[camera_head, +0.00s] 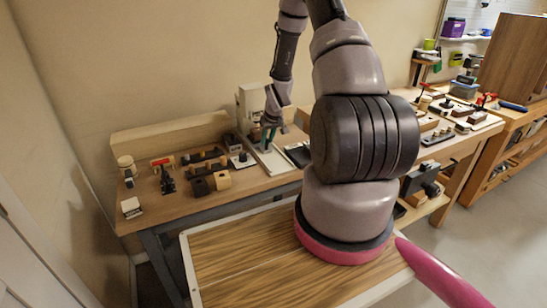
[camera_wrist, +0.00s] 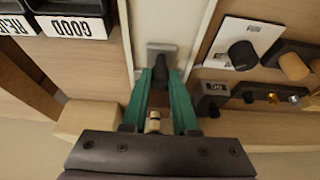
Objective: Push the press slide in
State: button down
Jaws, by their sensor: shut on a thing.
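My gripper (camera_wrist: 160,76) has green fingers and is shut on the dark knob of the press slide (camera_wrist: 158,48). The knob stands between the fingertips, beside a small grey block on a pale track (camera_wrist: 170,20). A small brass-coloured piece (camera_wrist: 153,122) shows lower down between the fingers. In the head view, my gripper (camera_head: 268,136) reaches down over the pale base of the white press (camera_head: 249,101) on the bench. The slide itself is too small to make out there.
Black bins labelled GOOD (camera_wrist: 72,27) and another lie left of the track in the wrist view. A white plate with a black knob (camera_wrist: 243,54) and a small block marked OG (camera_wrist: 213,92) are on the right. Several wooden fixtures (camera_head: 222,180) stand on the bench.

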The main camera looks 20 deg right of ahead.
jog(key=shift+w+r, duration=0.2)
jog(key=shift+w, duration=0.15)
jog(key=c, duration=0.7)
grip_release()
jog(key=shift+f, duration=0.1)
jog(key=shift+s, duration=0.1)
jog(key=shift+v, duration=3.45)
jog(key=shift+s, duration=0.1)
